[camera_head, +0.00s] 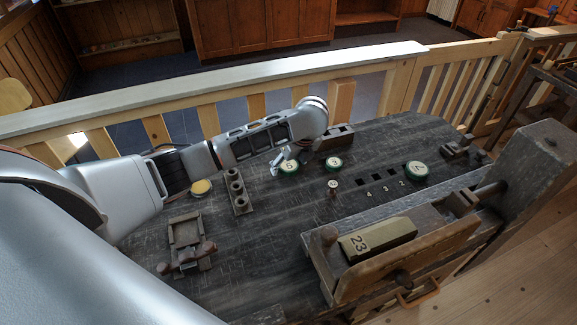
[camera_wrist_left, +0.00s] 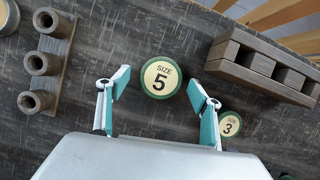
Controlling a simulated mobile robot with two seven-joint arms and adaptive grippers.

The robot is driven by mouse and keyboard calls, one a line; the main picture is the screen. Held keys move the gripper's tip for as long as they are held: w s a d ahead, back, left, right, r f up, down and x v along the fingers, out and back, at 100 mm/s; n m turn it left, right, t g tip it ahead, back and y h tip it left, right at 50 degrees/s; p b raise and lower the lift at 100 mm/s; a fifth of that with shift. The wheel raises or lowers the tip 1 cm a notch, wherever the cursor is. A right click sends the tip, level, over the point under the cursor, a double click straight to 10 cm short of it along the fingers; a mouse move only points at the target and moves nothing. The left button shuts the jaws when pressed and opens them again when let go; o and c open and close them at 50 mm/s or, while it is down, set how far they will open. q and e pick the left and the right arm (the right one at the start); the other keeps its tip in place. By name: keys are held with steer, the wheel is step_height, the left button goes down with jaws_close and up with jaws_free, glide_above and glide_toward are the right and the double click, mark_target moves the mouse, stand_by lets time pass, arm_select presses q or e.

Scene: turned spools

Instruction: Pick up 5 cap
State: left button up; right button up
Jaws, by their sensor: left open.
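The 5 cap (camera_head: 289,166) is a round green cap with a cream top, lying on the dark wooden table. In the left wrist view the 5 cap (camera_wrist_left: 160,77) reads "SIZE 5" and sits between and just beyond the fingertips. My left gripper (camera_head: 283,160) is just above it in the head view, partly overlapping it. In the left wrist view the left gripper (camera_wrist_left: 160,88) is open, its teal-padded fingers apart on either side of the cap and holding nothing. My right gripper is not seen.
The green 3 cap (camera_head: 334,164) lies close by, near the right finger in the wrist view. A slotted wooden block (camera_head: 335,138) stands behind. A rack with several round holes (camera_head: 238,190) is to the left. A cap marked 2 (camera_head: 416,170) lies farther right, beside square holes.

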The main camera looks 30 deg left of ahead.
arm_select(q)
steer(key=c, duration=1)
steer(key=shift+w, duration=0.1)
